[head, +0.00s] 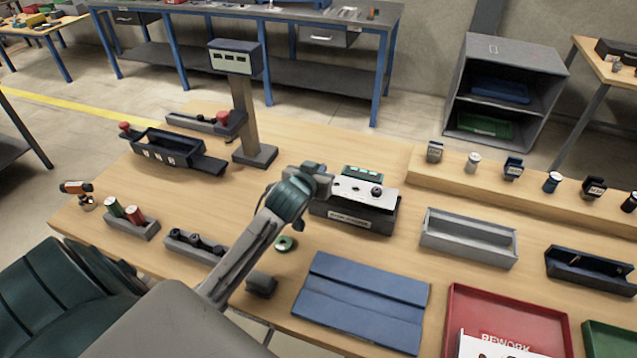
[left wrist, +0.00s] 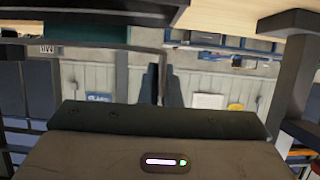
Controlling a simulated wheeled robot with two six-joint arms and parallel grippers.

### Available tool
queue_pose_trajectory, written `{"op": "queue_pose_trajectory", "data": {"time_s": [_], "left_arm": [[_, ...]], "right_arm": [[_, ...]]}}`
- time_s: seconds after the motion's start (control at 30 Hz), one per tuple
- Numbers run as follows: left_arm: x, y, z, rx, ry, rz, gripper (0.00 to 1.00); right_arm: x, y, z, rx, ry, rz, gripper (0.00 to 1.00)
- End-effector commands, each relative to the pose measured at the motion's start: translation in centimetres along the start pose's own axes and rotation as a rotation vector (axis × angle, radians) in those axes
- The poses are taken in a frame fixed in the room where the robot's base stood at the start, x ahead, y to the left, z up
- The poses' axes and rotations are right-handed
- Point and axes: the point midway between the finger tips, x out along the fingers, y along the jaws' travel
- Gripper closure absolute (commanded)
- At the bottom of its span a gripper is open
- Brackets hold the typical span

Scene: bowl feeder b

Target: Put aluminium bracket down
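The aluminium bracket (head: 362,193) is a pale metal plate with holes, lying over the top of a dark labelled fixture (head: 352,219) near the table's middle. My left gripper (head: 325,180) is at the plate's left end. In the left wrist view the bracket (left wrist: 162,72) shows edge-on as a thin grey L, its upright flange between the two dark fingers of my left gripper (left wrist: 161,88). The fingers look shut on that flange. The head view hides the fingertips, and I cannot tell whether the plate rests fully on the fixture. My right gripper is not in view.
A grey open tray (head: 468,240) stands right of the fixture, a blue mat (head: 362,300) and a red rework tray (head: 509,326) in front. A green ring (head: 285,244) lies by my left arm. A display post (head: 245,115) stands behind left. Several small parts line a raised shelf (head: 520,187).

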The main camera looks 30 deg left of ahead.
Motion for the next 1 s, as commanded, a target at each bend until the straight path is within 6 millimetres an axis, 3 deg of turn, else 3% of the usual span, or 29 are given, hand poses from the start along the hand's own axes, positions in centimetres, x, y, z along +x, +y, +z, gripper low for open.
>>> {"op": "queue_pose_trajectory", "data": {"time_s": [0.03,0.2,0.97,1.0], "left_arm": [[0.5,0.0,1.2,0.0,0.002,0.001,1.0],[0.9,0.0,2.2,0.0,0.002,0.0,1.0],[1.3,0.0,3.1,0.0,0.001,0.001,1.0],[1.3,0.0,3.1,0.001,0.0,0.0,0.95]], "right_arm": [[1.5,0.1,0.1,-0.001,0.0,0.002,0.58],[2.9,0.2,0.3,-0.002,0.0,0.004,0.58],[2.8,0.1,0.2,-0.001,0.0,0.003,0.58],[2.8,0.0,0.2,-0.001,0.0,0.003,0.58]]}}
